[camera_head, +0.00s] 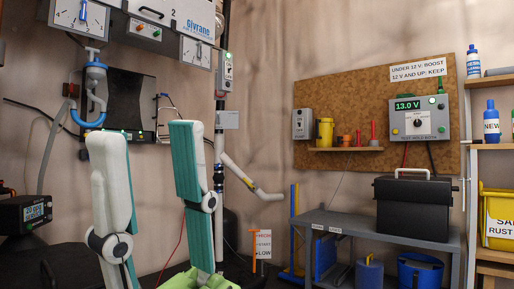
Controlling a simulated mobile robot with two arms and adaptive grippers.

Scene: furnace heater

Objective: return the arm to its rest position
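Two jointed white and teal links of my own arms stand upright in the left foreground, one mostly white (110,190) and one mostly teal (187,160). They are apart from each other, and each has a round white joint. A light green part (200,280) shows at the bottom edge below the teal link; I cannot tell whether it belongs to my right gripper. No fingertips can be made out. Nothing held can be seen. My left gripper is not visible.
A furnace panel with gauges (160,25) and pipes is behind the links. At right are a corkboard (350,85) with a voltage meter (417,118), a grey bench (340,224) with a black battery box (412,210), and a shelf with a yellow bin (497,220).

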